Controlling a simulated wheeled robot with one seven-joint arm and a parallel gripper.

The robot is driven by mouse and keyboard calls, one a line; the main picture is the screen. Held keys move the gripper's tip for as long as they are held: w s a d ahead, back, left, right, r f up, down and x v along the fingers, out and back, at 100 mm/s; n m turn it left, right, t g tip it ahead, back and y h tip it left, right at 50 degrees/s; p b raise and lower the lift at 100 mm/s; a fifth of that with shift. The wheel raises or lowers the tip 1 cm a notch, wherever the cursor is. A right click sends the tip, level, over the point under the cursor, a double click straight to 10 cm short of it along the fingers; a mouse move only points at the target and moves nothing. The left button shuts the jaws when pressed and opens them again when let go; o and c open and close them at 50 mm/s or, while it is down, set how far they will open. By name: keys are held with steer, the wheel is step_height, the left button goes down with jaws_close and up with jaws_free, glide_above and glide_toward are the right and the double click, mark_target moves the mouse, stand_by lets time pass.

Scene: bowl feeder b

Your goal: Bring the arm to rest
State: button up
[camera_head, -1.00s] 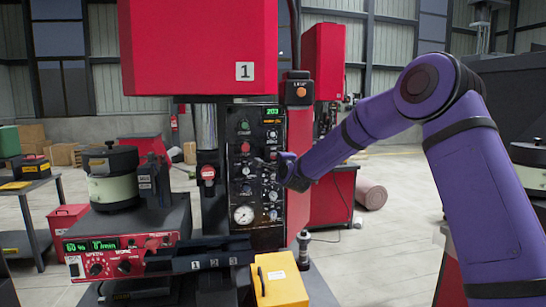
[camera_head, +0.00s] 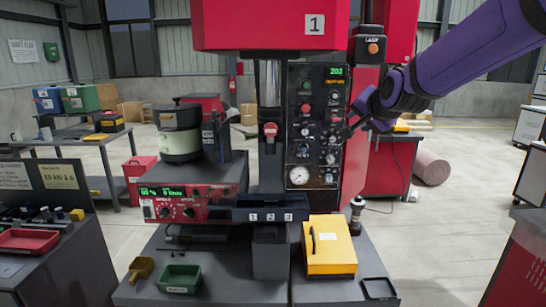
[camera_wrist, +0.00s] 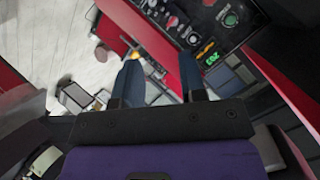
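My purple arm (camera_head: 472,60) comes in from the upper right of the head view and reaches left in front of the red machine (camera_head: 268,24) marked 1. My gripper (camera_head: 350,128) is near the right side of the black control panel (camera_head: 318,130). I cannot tell from the head view whether it touches the panel. In the wrist view my gripper (camera_wrist: 160,72) shows two dark fingers held apart, with nothing seen between them. The panel also shows at the upper right of the wrist view (camera_wrist: 240,45).
A bowl feeder (camera_head: 180,132) stands left of the machine above a red control box (camera_head: 190,204). A yellow box (camera_head: 330,247), a green tray (camera_head: 180,278) and a black tray (camera_head: 380,288) are at the front. A workbench (camera_head: 45,262) stands at left. Open floor lies at right.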

steer(key=s+d+f+n+g, duration=0.1)
steer(key=s+d+n+g, duration=0.1)
steer(key=s, duration=1)
steer(key=s+d+f+n+g+h, duration=0.1)
steer(key=s+d+f+n+g, duration=0.1)
steer(key=s, duration=1)
steer(key=s+d+f+n+g, duration=0.2)
steer(key=s+d+n+g, duration=0.1)
steer(key=s, duration=1)
steer(key=shift+d+n+h, duration=0.3)
steer(key=shift+d+h, duration=0.1)
steer(key=shift+d, duration=0.25)
